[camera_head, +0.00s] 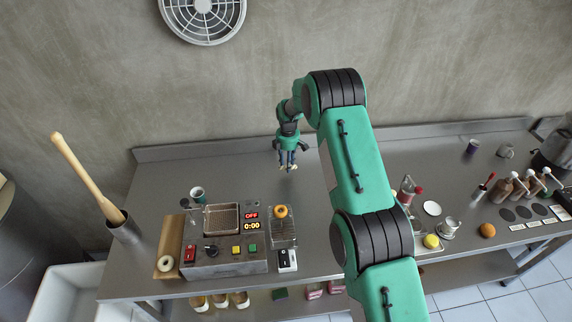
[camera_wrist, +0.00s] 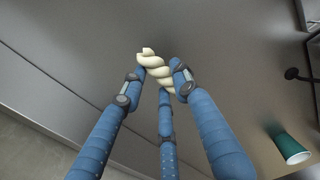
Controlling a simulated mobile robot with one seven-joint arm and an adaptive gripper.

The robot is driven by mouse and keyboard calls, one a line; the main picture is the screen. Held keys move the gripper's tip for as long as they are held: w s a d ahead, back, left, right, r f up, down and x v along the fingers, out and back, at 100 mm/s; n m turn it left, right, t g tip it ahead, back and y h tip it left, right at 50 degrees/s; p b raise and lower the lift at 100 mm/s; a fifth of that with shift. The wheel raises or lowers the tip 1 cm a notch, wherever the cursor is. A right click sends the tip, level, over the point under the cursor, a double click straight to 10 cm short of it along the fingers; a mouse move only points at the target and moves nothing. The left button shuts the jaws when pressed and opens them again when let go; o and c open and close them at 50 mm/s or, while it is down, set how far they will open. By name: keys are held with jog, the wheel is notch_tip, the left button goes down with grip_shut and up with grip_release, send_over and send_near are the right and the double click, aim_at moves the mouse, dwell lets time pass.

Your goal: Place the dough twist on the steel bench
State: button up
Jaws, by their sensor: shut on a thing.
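My gripper (camera_head: 288,166) is at the end of my green arm, over the back part of the steel bench (camera_head: 236,172). In the wrist view, its blue fingers (camera_wrist: 157,88) are shut on the pale, twisted dough twist (camera_wrist: 152,62). One end of the twist sticks out past the fingertips. In the head view the twist is very small between the fingers.
A control box (camera_head: 224,262) with a fryer basket (camera_head: 222,218) stands front left of my gripper. A dark green cup (camera_head: 197,194) is behind it, and a green cup shows in the wrist view (camera_wrist: 290,148). Cups and bottles (camera_head: 520,186) crowd the right. The back left of the bench is clear.

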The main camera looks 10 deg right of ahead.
jog(key=shift+w+a+f, duration=0.15)
jog(key=shift+w, duration=1.65)
jog(key=shift+f+p, duration=0.4)
jog(key=shift+f, duration=1.35)
jog(key=shift+f, duration=0.2)
jog(key=o, duration=0.8)
jog(key=shift+o, duration=0.2)
jog(key=shift+r, duration=0.25)
notch_tip(320, 180, up, 12)
jog(key=b, duration=0.1)
